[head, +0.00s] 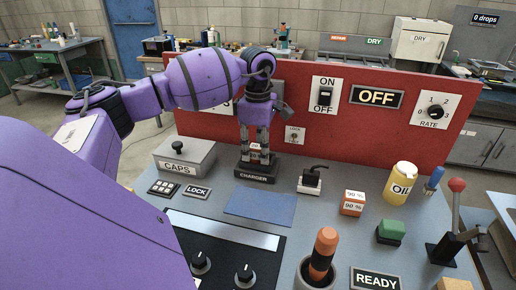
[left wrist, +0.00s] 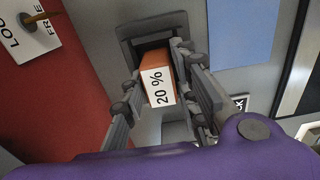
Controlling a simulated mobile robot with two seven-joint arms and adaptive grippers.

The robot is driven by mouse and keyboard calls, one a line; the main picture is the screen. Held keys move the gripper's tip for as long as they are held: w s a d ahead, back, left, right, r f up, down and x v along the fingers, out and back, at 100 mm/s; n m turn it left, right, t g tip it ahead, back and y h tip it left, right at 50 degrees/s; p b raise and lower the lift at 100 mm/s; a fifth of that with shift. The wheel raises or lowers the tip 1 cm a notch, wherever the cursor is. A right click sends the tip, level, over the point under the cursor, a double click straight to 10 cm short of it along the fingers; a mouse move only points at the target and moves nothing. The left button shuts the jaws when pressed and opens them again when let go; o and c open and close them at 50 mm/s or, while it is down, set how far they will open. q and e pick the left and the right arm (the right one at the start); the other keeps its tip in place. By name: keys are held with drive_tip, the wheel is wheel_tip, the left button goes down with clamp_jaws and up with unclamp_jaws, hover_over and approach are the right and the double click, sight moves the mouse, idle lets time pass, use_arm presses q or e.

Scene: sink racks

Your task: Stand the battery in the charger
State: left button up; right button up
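The battery (left wrist: 155,80) is an orange block with a white "20 %" label. In the left wrist view it stands upright between my left gripper's fingers (left wrist: 157,85), close against both. In the head view my left gripper (head: 256,143) points down over the charger (head: 256,172), a dark block at the foot of the red panel, with the battery (head: 255,153) between its fingers. The charger's dark socket (left wrist: 151,44) shows beside the battery in the wrist view. Whether the battery's lower end rests in it is hidden. My right gripper is not in view.
A 90 % battery (head: 353,202), a black plug (head: 311,180), an oil bottle (head: 401,183) and a green block (head: 390,231) stand to the right. A grey caps box (head: 186,157) is left of the charger. The blue mat (head: 261,206) in front is clear.

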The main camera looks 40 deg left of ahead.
sight(258, 146)
use_arm(q)
drive_tip(key=shift+o, duration=1.1)
drive_tip(key=shift+r, duration=0.2)
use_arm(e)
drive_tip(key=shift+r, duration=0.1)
use_arm(q)
drive_tip(key=shift+r, duration=0.35)
wheel_tip(258, 146, up, 11)
drive_tip(key=shift+r+b, duration=0.2)
drive_tip(key=shift+b, duration=0.25)
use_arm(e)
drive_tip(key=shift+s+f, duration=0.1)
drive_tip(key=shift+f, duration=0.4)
